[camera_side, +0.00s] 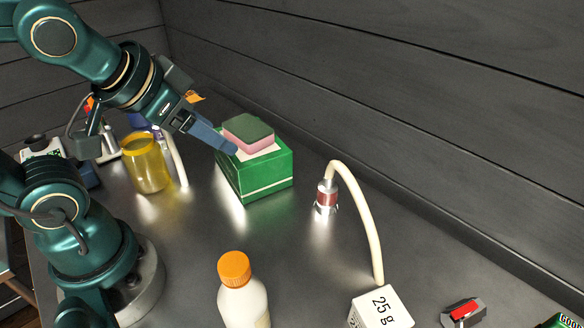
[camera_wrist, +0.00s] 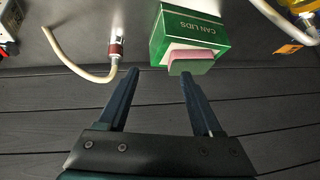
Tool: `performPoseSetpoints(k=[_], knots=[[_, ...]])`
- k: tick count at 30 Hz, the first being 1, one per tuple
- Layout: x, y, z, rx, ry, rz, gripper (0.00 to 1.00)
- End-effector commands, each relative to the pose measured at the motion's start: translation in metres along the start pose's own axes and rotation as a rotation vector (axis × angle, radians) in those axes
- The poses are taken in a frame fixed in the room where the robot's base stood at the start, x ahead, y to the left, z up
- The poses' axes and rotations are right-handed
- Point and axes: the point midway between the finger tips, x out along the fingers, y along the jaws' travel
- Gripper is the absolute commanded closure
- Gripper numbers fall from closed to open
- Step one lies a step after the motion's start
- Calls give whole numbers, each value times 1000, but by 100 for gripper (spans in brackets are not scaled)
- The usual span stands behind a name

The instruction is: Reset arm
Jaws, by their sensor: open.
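My gripper (camera_side: 231,148) is at the upper left of the side view, with its blue fingers beside the green box (camera_side: 262,181). In the wrist view my gripper (camera_wrist: 159,74) has its two fingers spread wide with nothing between them. A sponge (camera_side: 248,132), dark green above and pink below, lies on top of the box. In the wrist view the sponge (camera_wrist: 191,61) is near the right fingertip, and the box (camera_wrist: 185,36) reads "CAN LIDS". Whether a finger touches the box or the sponge, I cannot tell.
A yellow jar (camera_side: 146,165) stands left of the box. A pale hose (camera_side: 357,205) with a metal end curves up at the right. A plank wall (camera_side: 400,90) stands behind.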

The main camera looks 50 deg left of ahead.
Motion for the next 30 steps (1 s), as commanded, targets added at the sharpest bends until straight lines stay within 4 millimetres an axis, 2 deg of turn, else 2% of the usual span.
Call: performPoseSetpoints(k=[1, 3, 7, 30], knots=[[-5, 8, 14, -24, -48, 36, 33], [-10, 19, 29, -46, -107, 82, 33], [-16, 28, 42, -62, -160, 124, 33], [-16, 29, 43, -65, -164, 127, 33]])
